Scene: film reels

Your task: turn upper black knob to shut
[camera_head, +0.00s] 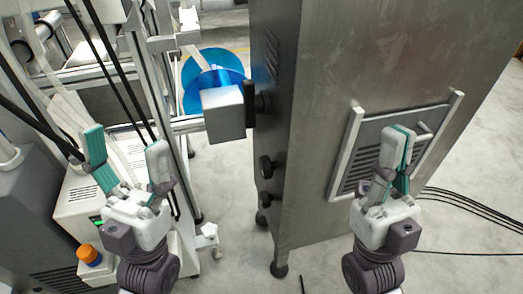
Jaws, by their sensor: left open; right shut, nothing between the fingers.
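The upper black knob (265,165) sits on the narrow left face of the tall metal cabinet (310,110). A lower black knob (266,198) is just beneath it on the same face. My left gripper (126,160) is open and empty, left of the knobs and apart from them, in front of the machine. My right gripper (397,158) is shut with nothing in it, in front of the cabinet's vented broad face. Which way the upper knob is turned is too small to tell.
A grey box (224,113) juts left from the cabinet above the knobs. Blue reels (212,72) are behind it. A machine with a white box (95,205) and an orange cap (88,254) fills the left. Cables (470,207) lie at right. Floor between machine and cabinet is mostly clear.

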